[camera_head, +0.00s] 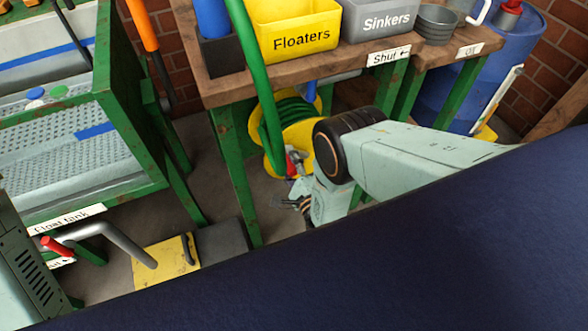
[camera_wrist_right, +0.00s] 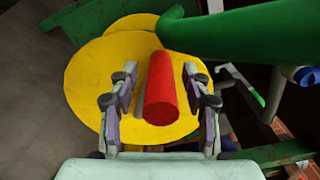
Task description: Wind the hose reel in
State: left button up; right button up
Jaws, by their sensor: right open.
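The hose reel (camera_head: 313,133) has yellow discs and a green hose (camera_head: 262,85) wound on it. It sits under the wooden bench, and the hose rises in front of the bench. In the right wrist view the reel's yellow disc (camera_wrist_right: 88,88) faces me, with a red handle (camera_wrist_right: 162,90) standing out from it. My right gripper (camera_wrist_right: 161,78) is open, its fingers on either side of the handle with gaps visible. In the head view my right gripper (camera_head: 294,192) is low beside the reel, partly hidden by my own arm. My left gripper is not in view.
The bench (camera_head: 222,90) holds a yellow Floaters bin (camera_head: 290,30) and a grey Sinkers bin (camera_head: 380,22). Its green legs stand close to my right arm. A blue barrel (camera_head: 440,88) stands at right. The green-framed float tank (camera_head: 135,130) is at left. The hose crosses near the right gripper.

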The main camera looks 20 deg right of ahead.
aim_at(296, 177)
jog(key=s, duration=1.1)
jog(key=shift+s+d, duration=0.2)
jog(key=shift+s, duration=0.05)
jog(key=w+n+b, duration=0.1)
jog(key=n+b, duration=0.1)
jog(key=n, duration=0.6)
jog(key=w+n+b, duration=0.2)
jog(key=n, duration=0.6)
jog(key=w+n+b, duration=0.1)
jog(key=n, duration=0.8)
jog(key=shift+w+a+r+b, duration=0.1)
jog(key=shift+w+a+b, duration=0.1)
jog(key=shift+w+b, duration=0.15)
jog(key=shift+w+a+b, duration=0.15)
jog(key=shift+w+b, duration=1.25)
jog(key=shift+w, duration=2.45)
grip_shut()
